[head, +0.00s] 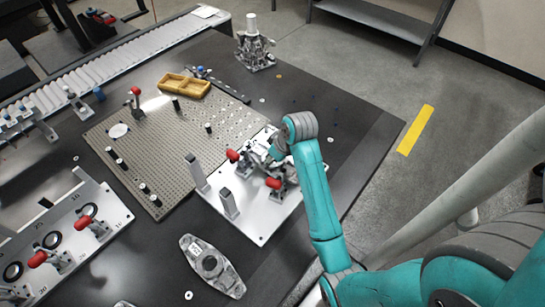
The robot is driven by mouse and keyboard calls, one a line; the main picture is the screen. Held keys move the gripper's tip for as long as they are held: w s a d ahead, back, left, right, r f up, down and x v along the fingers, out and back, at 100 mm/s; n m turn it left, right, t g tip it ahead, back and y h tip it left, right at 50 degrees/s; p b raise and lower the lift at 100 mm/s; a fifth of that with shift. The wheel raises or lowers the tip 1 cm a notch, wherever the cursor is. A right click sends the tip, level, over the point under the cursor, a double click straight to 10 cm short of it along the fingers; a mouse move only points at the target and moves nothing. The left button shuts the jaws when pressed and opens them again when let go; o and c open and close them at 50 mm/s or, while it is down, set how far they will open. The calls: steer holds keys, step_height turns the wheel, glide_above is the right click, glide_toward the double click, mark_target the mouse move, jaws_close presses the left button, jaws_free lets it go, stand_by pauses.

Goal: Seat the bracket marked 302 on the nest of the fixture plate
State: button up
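A silver fixture plate (259,222) lies on the dark table. It carries two red-handled clamps, one at left (233,156) and one at right (274,183), and two upright grey posts (229,204). My teal arm reaches over its upper right part. My gripper (262,157) is low over the plate between the clamps, mostly hidden by my wrist and mixed with grey metal parts. I cannot tell whether it holds anything. A grey oblong bracket-like part (225,275) with a round hole lies flat on the table in front. No marking 302 is legible, and the nest is hidden.
A perforated plate (150,165) with black pins and a yellow tray (185,86) lies left of the fixture. A rack with red clamps (60,245) is at lower left. A metal assembly (254,50) stands at the back. The table's right side is mostly clear.

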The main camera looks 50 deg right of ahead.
steer(key=shift+f, duration=0.95)
stand_by(0.3)
steer(key=o, duration=1.6)
steer(key=shift+o, duration=0.2)
steer(key=v, duration=0.7)
steer(key=shift+s+r, duration=0.1)
steer(key=shift+r, duration=0.2)
